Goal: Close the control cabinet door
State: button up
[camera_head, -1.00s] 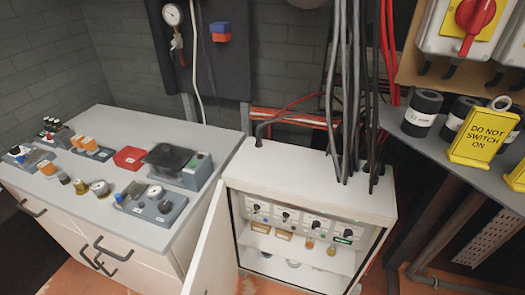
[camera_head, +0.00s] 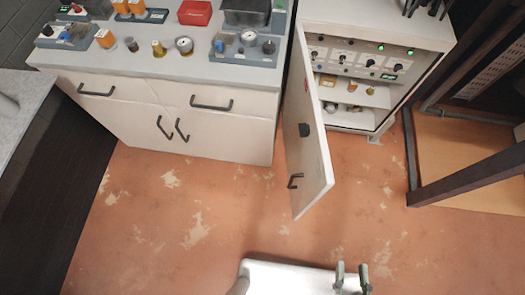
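The control cabinet (camera_head: 385,30) stands at the upper right, a white box with an open front. Its door (camera_head: 308,160) is hinged on the left side and stands wide open, swung out toward me. Inside show a panel of knobs with green lights and shelves with small parts. My gripper (camera_head: 352,278) shows at the bottom edge, with two grey-green fingertips apart and nothing seen between them. It is well below the door and not touching it.
A white bench (camera_head: 150,110) with drawers and small devices on top stands left of the door. A dark metal frame (camera_head: 470,180) stands at the right. The orange floor (camera_head: 235,215) between me and the cabinet is clear.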

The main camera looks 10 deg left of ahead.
aim_at(310, 172)
jog(key=k+j, duration=0.15)
jog(key=j, duration=0.2)
jog(key=k+j, duration=0.1)
jog(key=j, duration=0.2)
jog(key=j+u, duration=0.4)
jog(key=j, duration=0.6)
